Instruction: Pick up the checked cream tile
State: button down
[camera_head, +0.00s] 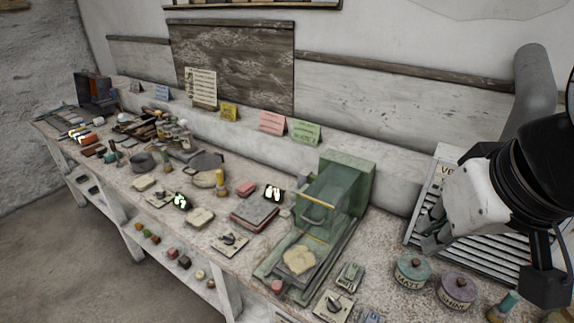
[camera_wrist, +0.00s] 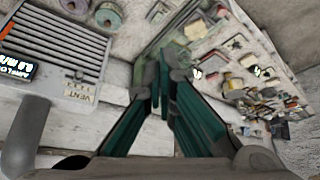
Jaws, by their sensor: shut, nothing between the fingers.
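Several cream tiles lie on the speckled bench in the head view: one at the left (camera_head: 143,183), one in the middle (camera_head: 200,217), and a cream piece (camera_head: 299,261) on the tray of the green press. No check pattern can be made out on any, so I cannot tell which is the checked one. My gripper (camera_head: 434,236) is raised at the right, in front of the vent panel and well apart from these tiles. It is shut and empty; its teal fingers also show in the wrist view (camera_wrist: 164,80).
The green press (camera_head: 345,185) stands between my gripper and the left part of the bench. Tools and small blocks crowd the bench's far left.

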aim_at(300, 258)
jog(key=j, duration=1.8)
jog(key=k+z, duration=0.05)
